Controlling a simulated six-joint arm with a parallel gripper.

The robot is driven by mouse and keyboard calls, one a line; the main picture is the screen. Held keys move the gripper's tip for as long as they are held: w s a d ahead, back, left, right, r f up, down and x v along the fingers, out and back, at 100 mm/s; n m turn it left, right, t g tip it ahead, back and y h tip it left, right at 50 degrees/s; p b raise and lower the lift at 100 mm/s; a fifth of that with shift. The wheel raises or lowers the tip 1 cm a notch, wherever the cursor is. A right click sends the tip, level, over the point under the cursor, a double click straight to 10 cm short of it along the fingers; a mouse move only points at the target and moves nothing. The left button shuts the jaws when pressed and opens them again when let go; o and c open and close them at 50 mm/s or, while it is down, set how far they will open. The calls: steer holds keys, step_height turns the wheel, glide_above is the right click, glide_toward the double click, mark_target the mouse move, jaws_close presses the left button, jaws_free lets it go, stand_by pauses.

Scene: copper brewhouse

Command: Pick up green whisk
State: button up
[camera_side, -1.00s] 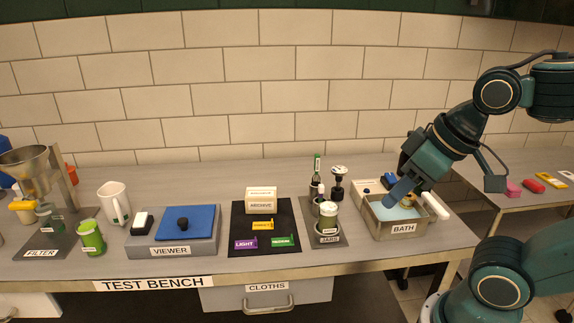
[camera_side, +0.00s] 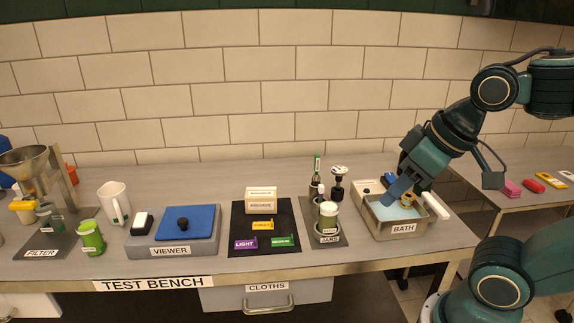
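My gripper (camera_side: 397,190) is over the bath (camera_side: 404,229), a metal tray of pale blue liquid at the right of the bench. It points down and left, with its blue end close to the liquid. From this side I cannot tell whether it is open or shut, or whether it holds anything. I cannot make out a green whisk. A slim bottle with a green top (camera_side: 317,167) and a dark-stemmed tool with a pale top (camera_side: 338,181) stand behind the jars tray (camera_side: 328,240).
On the bench (camera_side: 200,272) are the blue-topped viewer (camera_side: 186,222), a black mat (camera_side: 248,218) with coloured labels, a white mug (camera_side: 114,203), a green container (camera_side: 90,237) and the filter stand (camera_side: 45,250). Red and yellow items lie on the right-hand table (camera_side: 515,205).

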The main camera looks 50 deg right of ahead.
steer(key=w+d+r+m+g, duration=0.25)
steer(key=w+r, duration=0.25)
steer(key=w, duration=0.4)
steer(key=m+g, duration=0.3)
steer(key=m, duration=0.3)
glide_above(317, 155)
step_height(317, 155, down, 8)
steer(key=shift+f, duration=0.25)
steer(key=shift+w+d+f, duration=0.1)
steer(key=shift+d+f, duration=0.1)
steer(key=shift+f, duration=4.3)
